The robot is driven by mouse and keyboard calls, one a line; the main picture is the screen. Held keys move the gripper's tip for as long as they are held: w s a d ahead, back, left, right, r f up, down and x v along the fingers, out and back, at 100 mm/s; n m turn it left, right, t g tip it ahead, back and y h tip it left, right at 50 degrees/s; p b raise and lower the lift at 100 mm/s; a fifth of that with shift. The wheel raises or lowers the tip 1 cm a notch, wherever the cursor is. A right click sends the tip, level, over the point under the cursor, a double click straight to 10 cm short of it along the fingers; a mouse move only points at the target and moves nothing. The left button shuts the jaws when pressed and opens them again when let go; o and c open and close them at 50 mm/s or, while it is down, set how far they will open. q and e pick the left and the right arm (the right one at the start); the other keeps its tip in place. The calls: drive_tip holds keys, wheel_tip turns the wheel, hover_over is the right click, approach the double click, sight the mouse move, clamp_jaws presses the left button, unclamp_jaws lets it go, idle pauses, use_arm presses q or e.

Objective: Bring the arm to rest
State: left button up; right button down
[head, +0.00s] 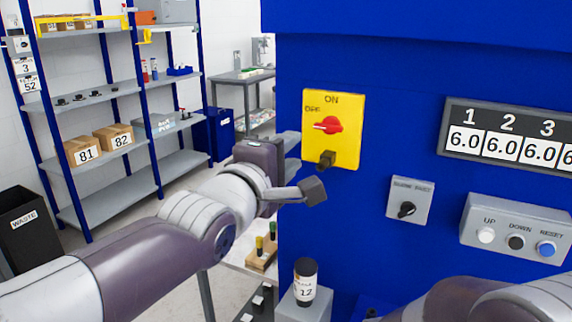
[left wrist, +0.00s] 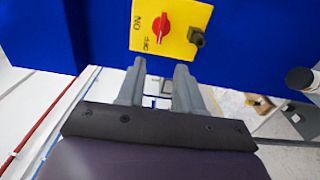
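My left arm reaches in from the left in the head view. Its gripper (head: 302,166) is open and empty, in front of the blue machine (head: 390,60) beside the yellow switch plate (head: 350,110). In the left wrist view the two grey fingers (left wrist: 160,68) stand apart with nothing between them, pointing towards the plate (left wrist: 150,40). The plate carries a red rotary knob (head: 328,125), marked ON and OFF, and a dark block below it. Part of my right arm (head: 480,303) shows at the lower right; its gripper is out of the picture.
A black-capped bottle (head: 305,282) stands on a grey block below my left gripper. A small dark selector (head: 407,209), a button box (head: 515,228) and a display (head: 510,135) reading 6.0 are on the machine. Shelves (head: 100,100) and a waste bin (head: 25,225) stand left.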

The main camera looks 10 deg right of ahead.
use_arm(q)
drive_tip(key=shift+s+a, duration=0.15)
drive_tip(key=s+a+f+m+g+y, duration=0.25)
drive_tip(key=a+f+m, duration=0.3)
drive_tip(key=f, duration=0.65)
drive_tip(key=s+a+f+m+g+y, duration=0.1)
drive_tip(key=a+f+m+g+y, duration=0.4)
drive_tip(key=f, duration=0.7)
drive_tip(key=s+a+f+m+g+y+p, duration=0.1)
drive_tip(key=s+a+f+g, duration=0.5)
drive_tip(key=s+a+f, duration=0.6)
drive_tip(key=a+f+y, duration=0.1)
drive_tip(key=a+f, duration=0.1)
drive_tip(key=a, duration=0.1)
drive_tip(key=shift+s+f+p, duration=0.3)
drive_tip(key=shift+f, duration=0.05)
